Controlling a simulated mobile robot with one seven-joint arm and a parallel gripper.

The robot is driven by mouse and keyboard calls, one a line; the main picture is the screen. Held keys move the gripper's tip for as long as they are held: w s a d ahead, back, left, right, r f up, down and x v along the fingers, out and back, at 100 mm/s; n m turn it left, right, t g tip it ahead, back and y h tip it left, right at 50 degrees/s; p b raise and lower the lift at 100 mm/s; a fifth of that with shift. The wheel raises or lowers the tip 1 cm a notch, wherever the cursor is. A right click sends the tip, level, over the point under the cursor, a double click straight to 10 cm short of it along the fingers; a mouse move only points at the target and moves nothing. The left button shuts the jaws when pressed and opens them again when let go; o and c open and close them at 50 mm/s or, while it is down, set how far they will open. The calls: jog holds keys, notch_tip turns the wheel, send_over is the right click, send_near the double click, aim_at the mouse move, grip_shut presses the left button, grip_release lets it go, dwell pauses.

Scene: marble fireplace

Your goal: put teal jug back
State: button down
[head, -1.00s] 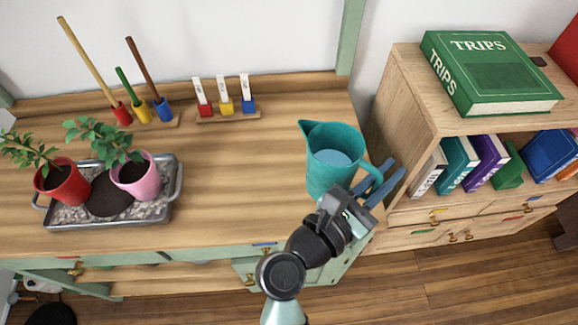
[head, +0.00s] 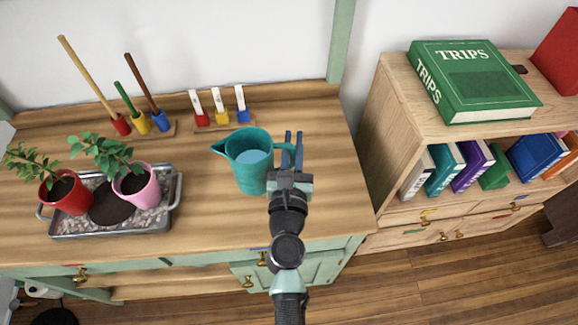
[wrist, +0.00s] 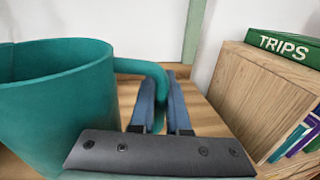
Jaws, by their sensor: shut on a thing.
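The teal jug (head: 256,170) is upright with pale blue water (head: 254,158) inside, its spout pointing left. It is over the wooden counter (head: 205,215); I cannot tell whether its base touches the wood. My gripper (head: 292,142) is at the jug's right side, shut on its handle. In the wrist view the jug (wrist: 60,95) fills the left side, and its handle (wrist: 135,67) curves down between the blue fingers of my gripper (wrist: 163,88). The jug's base is hidden there.
Left on the counter, a metal tray (head: 110,232) holds a red pot (head: 66,196) and a pink pot (head: 137,192) with plants. Colored holders with tools (head: 141,122) and white-topped pieces (head: 219,106) stand behind. A bookcase (head: 375,135) with a green book (head: 475,85) is right.

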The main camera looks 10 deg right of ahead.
jog(key=shift+f+b, duration=2.2)
jog(key=shift+f, duration=0.6)
jog(key=shift+r, duration=0.15)
jog(key=c, duration=1.3)
grip_release()
jog(key=shift+f, duration=0.3)
jog(key=shift+c, duration=0.2)
jog(key=o, duration=0.4)
jog(key=shift+o, duration=0.2)
jog(key=shift+r, duration=0.2)
